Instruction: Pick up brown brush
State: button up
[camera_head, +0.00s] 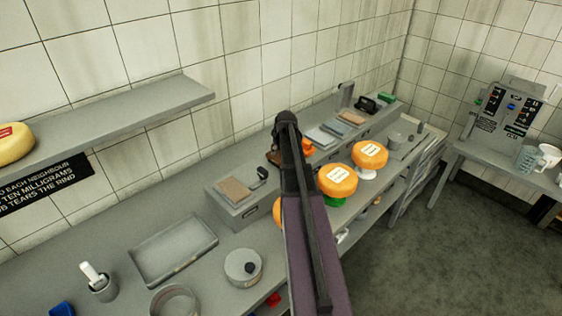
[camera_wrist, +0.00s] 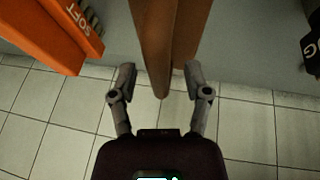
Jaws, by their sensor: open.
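In the wrist view, a long brown piece, likely the brown brush (camera_wrist: 153,45), reaches down from the top edge, with its tapered end between the two fingers of my gripper (camera_wrist: 159,76). My gripper is open, with a finger on each side of it. The right finger is close to the brown piece; I cannot tell whether they touch. In the head view, a small brown patch (camera_head: 273,157) shows just left of my arm's end, perhaps the same thing. The arm hides most of that spot, and the fingers cannot be made out there.
An orange block marked SOFT (camera_wrist: 55,30) lies left of the gripper in the wrist view, and a dark lettered block (camera_wrist: 312,42) at the right edge. Orange cheese wheels (camera_head: 338,181) stand right of my arm. A grey box (camera_head: 236,198) and tray (camera_head: 174,250) are left.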

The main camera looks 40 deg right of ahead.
dwell(0.3)
grip_shut()
jog(key=shift+r, duration=0.1)
dwell(0.4)
notch_tip(320, 180, up, 3)
jog(key=p, duration=0.3)
jog(key=s+a+r+p, duration=0.1)
jog(key=s+a+p, duration=0.1)
jog(key=s, duration=1.3)
jog(key=shift+s+a+r, duration=0.35)
jog(key=shift+s+r, duration=0.05)
